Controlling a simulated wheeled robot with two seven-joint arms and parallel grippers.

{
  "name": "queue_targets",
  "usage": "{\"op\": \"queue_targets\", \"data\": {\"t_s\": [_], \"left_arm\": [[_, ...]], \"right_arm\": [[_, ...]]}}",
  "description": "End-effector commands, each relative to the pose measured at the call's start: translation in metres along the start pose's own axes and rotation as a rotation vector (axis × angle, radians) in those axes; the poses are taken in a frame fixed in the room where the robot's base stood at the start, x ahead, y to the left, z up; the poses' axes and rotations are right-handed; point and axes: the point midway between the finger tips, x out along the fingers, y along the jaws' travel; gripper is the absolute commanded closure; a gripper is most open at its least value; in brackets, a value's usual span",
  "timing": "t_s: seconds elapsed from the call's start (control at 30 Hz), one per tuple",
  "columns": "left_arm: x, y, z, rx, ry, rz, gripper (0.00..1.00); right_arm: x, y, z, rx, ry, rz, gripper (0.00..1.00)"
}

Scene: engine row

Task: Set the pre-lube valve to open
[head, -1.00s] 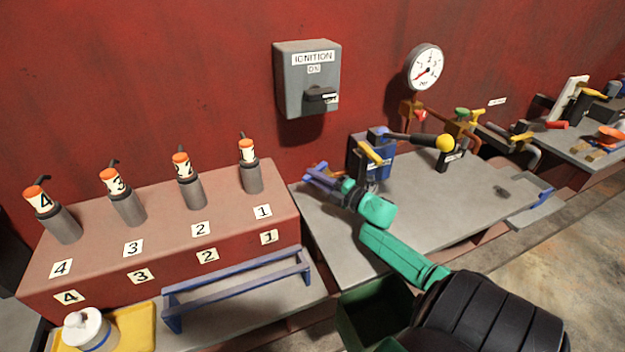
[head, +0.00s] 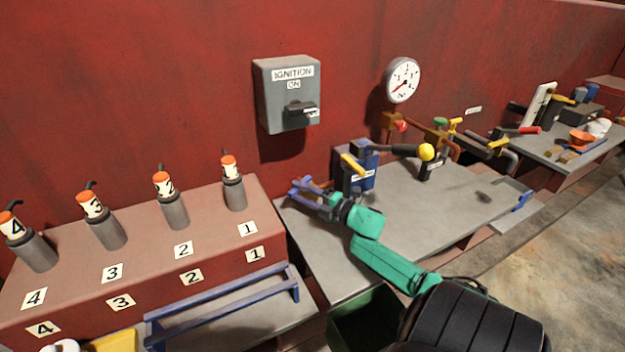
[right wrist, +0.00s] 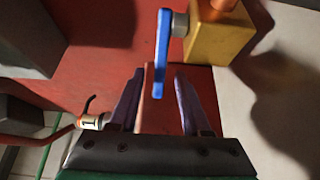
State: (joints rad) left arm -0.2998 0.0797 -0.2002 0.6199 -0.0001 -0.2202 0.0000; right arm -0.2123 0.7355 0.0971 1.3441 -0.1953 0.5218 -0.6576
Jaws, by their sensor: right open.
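My right gripper (head: 303,190) reaches in over the left end of the grey bench, just left of a blue box with a yellow lever. In the right wrist view its two fingers (right wrist: 160,78) are apart, with nothing clamped. A blue lever (right wrist: 162,52) hangs from a brass valve body (right wrist: 215,38) with a copper pipe stub. The lever's free end lies in the gap between the fingers; I cannot tell whether it touches either. I cannot make out this valve or a label for it in the head view. My left gripper is not in view.
A red block (head: 215,216) with numbered plugs is left. A blue rail (head: 220,304) is in front. The ignition box (head: 272,97) and gauge (head: 403,80) hang on the wall.

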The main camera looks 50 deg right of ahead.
Motion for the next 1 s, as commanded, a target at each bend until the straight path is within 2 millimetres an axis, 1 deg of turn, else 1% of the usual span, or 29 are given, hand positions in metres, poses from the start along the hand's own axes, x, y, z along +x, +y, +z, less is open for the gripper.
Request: {"op": "queue_targets", "data": {"t_s": [0.17, 0.27, 0.4, 0.53, 0.6, 0.7, 0.9, 0.93, 0.97, 1.0], "left_arm": [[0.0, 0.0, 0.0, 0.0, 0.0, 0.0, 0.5], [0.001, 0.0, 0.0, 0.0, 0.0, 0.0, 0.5], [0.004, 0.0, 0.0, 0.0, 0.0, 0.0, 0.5], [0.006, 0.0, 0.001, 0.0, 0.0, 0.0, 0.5], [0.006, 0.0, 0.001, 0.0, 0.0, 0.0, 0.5], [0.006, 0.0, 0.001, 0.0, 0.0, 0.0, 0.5], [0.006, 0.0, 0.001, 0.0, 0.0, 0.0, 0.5], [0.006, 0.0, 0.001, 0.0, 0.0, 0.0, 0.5], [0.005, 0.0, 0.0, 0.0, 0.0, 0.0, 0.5], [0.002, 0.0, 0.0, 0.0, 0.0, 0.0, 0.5]], "right_arm": [[-0.027, -0.002, 0.0, 0.001, 0.0, -0.004, 0.53], [-0.054, -0.003, -0.001, 0.002, -0.001, -0.007, 0.53], [-0.097, -0.004, 0.0, 0.003, -0.002, -0.006, 0.53], [-0.127, -0.003, 0.0, 0.001, -0.002, -0.005, 0.53], [-0.136, -0.002, 0.0, 0.001, -0.001, -0.004, 0.53], [-0.143, -0.001, 0.0, 0.001, 0.0, -0.002, 0.53], [-0.143, -0.001, 0.0, 0.001, 0.0, -0.002, 0.53], [-0.143, -0.001, 0.0, 0.001, 0.0, -0.002, 0.6], [-0.142, 0.001, 0.0, 0.003, -0.001, -0.001, 0.72], [-0.138, 0.006, 0.002, 0.016, -0.01, 0.003, 0.87]]}}
